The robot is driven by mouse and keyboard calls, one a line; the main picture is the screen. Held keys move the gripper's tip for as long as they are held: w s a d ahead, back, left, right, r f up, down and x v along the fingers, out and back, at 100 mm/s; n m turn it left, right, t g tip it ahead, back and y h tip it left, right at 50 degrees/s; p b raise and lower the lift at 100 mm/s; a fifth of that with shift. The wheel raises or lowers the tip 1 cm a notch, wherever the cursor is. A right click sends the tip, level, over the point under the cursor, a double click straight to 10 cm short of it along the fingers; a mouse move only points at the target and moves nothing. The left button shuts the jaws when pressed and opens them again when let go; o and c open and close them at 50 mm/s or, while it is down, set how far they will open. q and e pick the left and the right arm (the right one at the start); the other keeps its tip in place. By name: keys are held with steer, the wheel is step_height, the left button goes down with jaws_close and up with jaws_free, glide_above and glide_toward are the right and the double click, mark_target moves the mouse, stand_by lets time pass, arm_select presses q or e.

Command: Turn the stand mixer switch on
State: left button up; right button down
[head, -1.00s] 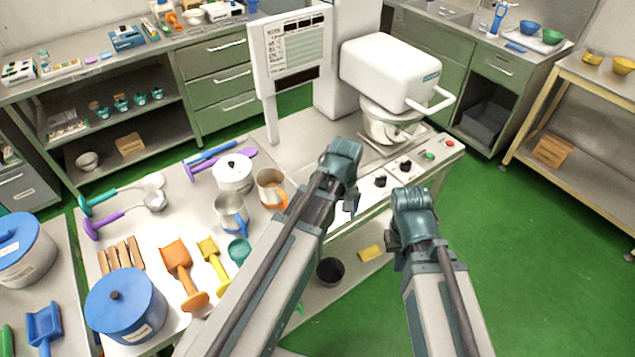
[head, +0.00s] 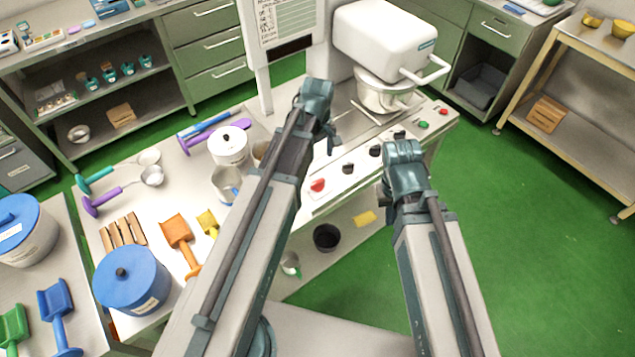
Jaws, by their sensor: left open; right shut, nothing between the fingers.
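The stand mixer (head: 385,42) is white, with a metal bowl (head: 380,98) under its head, at the back right of the steel table. Its front panel (head: 332,188) carries a red button (head: 318,186), black knobs (head: 348,168), a green button (head: 423,125) and a second red button (head: 443,112). I cannot tell which is the switch. My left gripper (head: 333,146) is open and empty above the panel's back edge, its fingers partly hidden by its wrist. My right gripper (head: 385,188) is shut and empty in front of the panel, near the black knobs, mostly hidden by its wrist.
A white pot (head: 228,146), a metal jug (head: 224,186), scoops and a blue-lidded pot (head: 131,282) fill the table's left part. A notice board (head: 285,25) stands behind my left arm. A dark bowl (head: 326,238) sits on the lower shelf. The green floor at right is clear.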

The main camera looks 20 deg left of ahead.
mark_target(318, 182)
arm_select(q)
step_height(318, 182, down, 11)
steer(key=b, duration=1)
steer(key=shift+f, duration=0.2)
steer(key=c, duration=1.4)
